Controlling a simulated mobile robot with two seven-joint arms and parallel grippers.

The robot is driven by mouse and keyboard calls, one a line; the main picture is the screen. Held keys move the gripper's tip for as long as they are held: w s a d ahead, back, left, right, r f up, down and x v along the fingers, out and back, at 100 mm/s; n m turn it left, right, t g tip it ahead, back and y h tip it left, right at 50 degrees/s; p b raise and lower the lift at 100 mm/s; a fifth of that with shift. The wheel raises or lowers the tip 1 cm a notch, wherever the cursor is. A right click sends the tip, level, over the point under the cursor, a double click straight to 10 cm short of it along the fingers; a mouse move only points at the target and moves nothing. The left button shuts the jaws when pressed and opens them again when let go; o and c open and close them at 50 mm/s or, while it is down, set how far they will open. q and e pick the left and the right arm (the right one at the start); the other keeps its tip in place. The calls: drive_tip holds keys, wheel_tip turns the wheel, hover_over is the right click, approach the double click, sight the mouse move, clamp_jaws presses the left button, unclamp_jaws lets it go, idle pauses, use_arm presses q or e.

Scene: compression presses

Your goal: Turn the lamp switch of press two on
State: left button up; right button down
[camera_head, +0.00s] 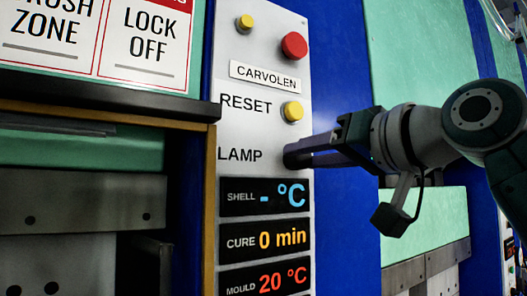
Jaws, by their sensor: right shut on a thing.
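The lamp switch sits on a light grey control panel (235,140), just right of the printed word LAMP (240,155). My right gripper (292,157) reaches in from the right with its fingertips at that spot, and it is shut on the switch. The fingers cover the switch, so its turned position cannot be seen. The panel carries the name CARVOLEN (268,76); no press number shows. My left gripper is not in view.
A yellow button (292,111) marked RESET is just above my fingers. A red button (294,45) and another yellow button (245,23) are higher up. Displays (264,196) for shell, cure and mould lie below. A dark ledge (110,102) juts out at left.

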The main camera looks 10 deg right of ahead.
drive_tip(key=shift+f+m+p, duration=0.1)
drive_tip(key=shift+m+p, duration=2.65)
drive_tip(key=shift+m, duration=2.45)
drive_tip(key=shift+c, duration=2.3)
unclamp_jaws()
drive_tip(key=shift+d, duration=0.1)
